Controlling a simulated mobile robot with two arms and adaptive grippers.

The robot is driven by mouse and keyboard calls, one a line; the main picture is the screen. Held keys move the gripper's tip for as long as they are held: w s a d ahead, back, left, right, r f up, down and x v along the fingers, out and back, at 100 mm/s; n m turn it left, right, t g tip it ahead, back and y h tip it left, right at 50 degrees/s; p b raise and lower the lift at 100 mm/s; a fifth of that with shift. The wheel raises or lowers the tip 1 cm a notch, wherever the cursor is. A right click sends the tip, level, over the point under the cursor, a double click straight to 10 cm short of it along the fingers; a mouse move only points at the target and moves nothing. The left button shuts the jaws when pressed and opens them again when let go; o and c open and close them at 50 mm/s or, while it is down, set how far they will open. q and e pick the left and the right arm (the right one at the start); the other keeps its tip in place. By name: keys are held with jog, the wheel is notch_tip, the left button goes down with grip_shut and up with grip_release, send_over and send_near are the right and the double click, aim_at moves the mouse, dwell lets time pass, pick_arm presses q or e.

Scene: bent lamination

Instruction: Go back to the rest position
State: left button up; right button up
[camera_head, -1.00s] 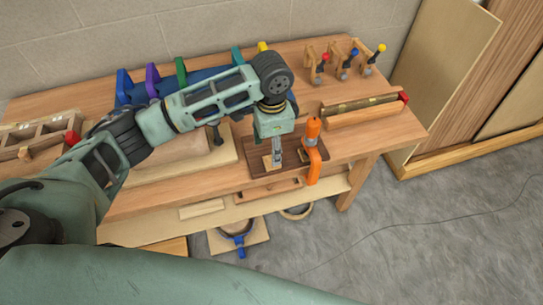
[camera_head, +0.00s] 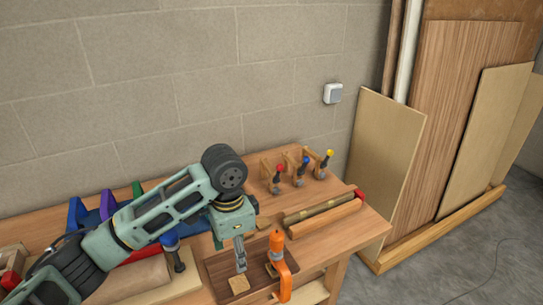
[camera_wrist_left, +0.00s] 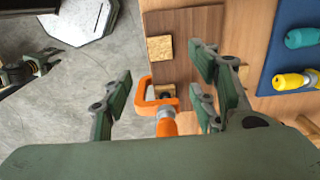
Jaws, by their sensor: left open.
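My left gripper (camera_head: 240,258) points down above the dark wood board (camera_head: 219,265) on the workbench, close to the left of the orange clamp (camera_head: 279,262). In the left wrist view its fingers (camera_wrist_left: 165,90) are spread apart, with no object gripped. The orange clamp (camera_wrist_left: 146,92) shows between the fingers in that picture, standing at the dark board's edge. A small light wood pad (camera_head: 239,284) lies on the board below the gripper. A dark and green part at the left of the wrist view looks like my right gripper (camera_wrist_left: 30,70); its jaws are unclear.
Small clamps with red, blue and yellow tips (camera_head: 301,172) stand at the back of the bench. A holder with a rod (camera_head: 322,210) lies to the right. Blue, purple and green forms (camera_head: 100,212) stand at back left. Tall panels (camera_head: 385,150) lean against the wall.

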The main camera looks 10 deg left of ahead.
pick_arm(q)
jog(key=s+d+f+n+t+h, duration=0.2)
jog(key=s+d+f+h, duration=0.1)
jog(key=s+d+f, duration=0.65)
jog(key=s+a+f+n+t+y, duration=0.1)
jog(key=s+a+f+n, duration=0.25)
jog(key=s+a, duration=0.35)
jog(key=s+a+f+n+t+y, duration=0.1)
jog(key=s+a+f+n+y, duration=0.1)
jog(key=s+a+n, duration=0.4)
jog(key=s+a+f+m+g+b, duration=0.1)
jog(key=s+f, duration=0.1)
jog(key=f, duration=1.3)
jog(key=s+a+f+m+g, duration=0.1)
jog(key=s+f+m, duration=0.15)
jog(key=f, duration=1.15)
jog(key=s+a+f+g+b, duration=0.1)
jog(key=s+a+f, duration=0.2)
jog(key=s+f, duration=1.2)
jog(key=shift+s+n, duration=0.4)
jog(key=shift+s, duration=0.1)
